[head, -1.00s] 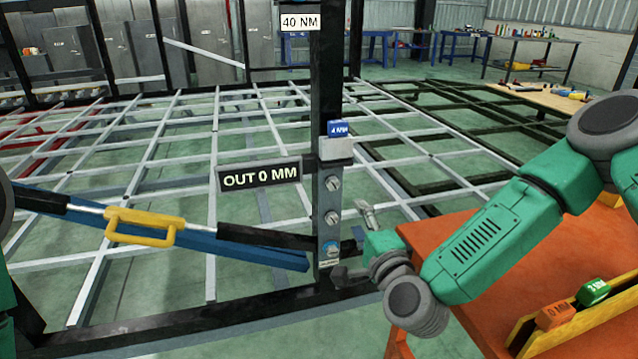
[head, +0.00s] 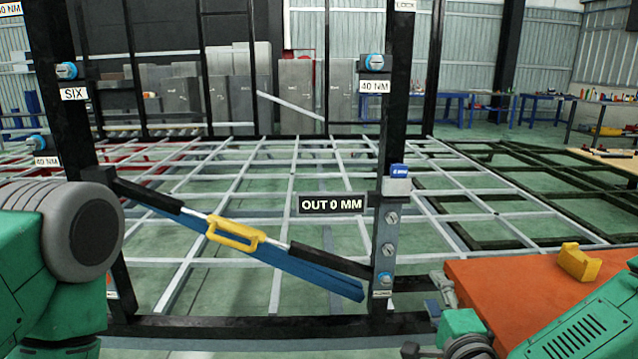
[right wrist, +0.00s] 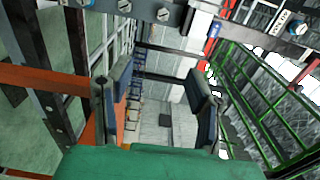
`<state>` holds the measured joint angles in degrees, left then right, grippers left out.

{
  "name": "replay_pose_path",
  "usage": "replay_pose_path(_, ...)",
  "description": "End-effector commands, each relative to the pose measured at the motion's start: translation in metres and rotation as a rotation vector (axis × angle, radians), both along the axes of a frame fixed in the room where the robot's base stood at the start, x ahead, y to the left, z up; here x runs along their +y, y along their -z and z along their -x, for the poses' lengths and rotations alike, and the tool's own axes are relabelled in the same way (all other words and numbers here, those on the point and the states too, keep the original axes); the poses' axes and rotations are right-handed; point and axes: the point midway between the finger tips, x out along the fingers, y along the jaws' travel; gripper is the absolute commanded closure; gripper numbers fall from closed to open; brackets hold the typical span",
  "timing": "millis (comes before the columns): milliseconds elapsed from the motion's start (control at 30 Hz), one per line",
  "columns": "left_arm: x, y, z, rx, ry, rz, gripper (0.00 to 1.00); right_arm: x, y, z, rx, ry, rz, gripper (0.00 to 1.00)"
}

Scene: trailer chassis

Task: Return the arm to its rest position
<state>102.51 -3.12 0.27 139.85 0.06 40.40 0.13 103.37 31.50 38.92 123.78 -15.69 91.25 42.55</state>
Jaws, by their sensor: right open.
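My right gripper (head: 428,318) is at the lower right of the head view, just right of the foot of a black upright post (head: 397,120). Its two fingers stand apart; in the right wrist view the fingers (right wrist: 160,95) are spread with nothing between them. My right arm (head: 590,320) comes in from the lower right corner, in front of the orange table. My left arm (head: 75,240) fills the lower left of the head view; its gripper is out of the picture.
The post carries several bolts, a blue-topped gauge (head: 397,182) and an "OUT 0 MM" sign (head: 332,204). A yellow-handled bar (head: 232,235) slants between the posts. The orange table (head: 520,282) holds a yellow block (head: 579,262). The grid frame (head: 300,180) lies behind.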

Motion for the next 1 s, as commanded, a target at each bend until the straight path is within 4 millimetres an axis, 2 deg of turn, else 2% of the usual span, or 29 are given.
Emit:
replay_pose_path(267, 0.000, 0.000, -0.001, -0.001, 0.000, 0.000, 0.44, 0.026, 0.046, 0.024, 0.135, -0.121, 0.145, 0.53)
replay_pose_path(467, 0.000, 0.000, 0.000, 0.000, 0.000, 0.000, 0.44, 0.044, 0.092, 0.058, 0.268, -0.250, 0.301, 0.53)
replay_pose_path(567, 0.000, 0.000, 0.000, 0.000, 0.000, 0.000, 0.44, 0.051, 0.121, 0.082, 0.355, -0.337, 0.404, 0.53)
replay_pose_path(667, 0.000, 0.000, 0.000, 0.000, 0.000, 0.000, 0.44, 0.054, 0.156, 0.117, 0.463, -0.451, 0.536, 0.53)
replay_pose_path(767, 0.000, 0.000, 0.000, 0.000, 0.000, 0.000, 0.44, 0.046, 0.198, 0.169, 0.607, -0.610, 0.717, 0.53)
replay_pose_path(800, 0.000, 0.000, 0.000, 0.000, 0.000, 0.000, 0.44, 0.039, 0.214, 0.193, 0.672, -0.685, 0.799, 0.53)
replay_pose_path(900, 0.000, 0.000, 0.000, 0.000, 0.000, 0.000, 0.44, 0.010, 0.244, 0.251, 0.828, -0.863, 0.988, 0.53)
replay_pose_path(1000, 0.000, 0.000, 0.000, 0.000, 0.000, 0.000, 0.44, -0.023, 0.258, 0.297, 0.959, -1.009, 1.133, 0.53)
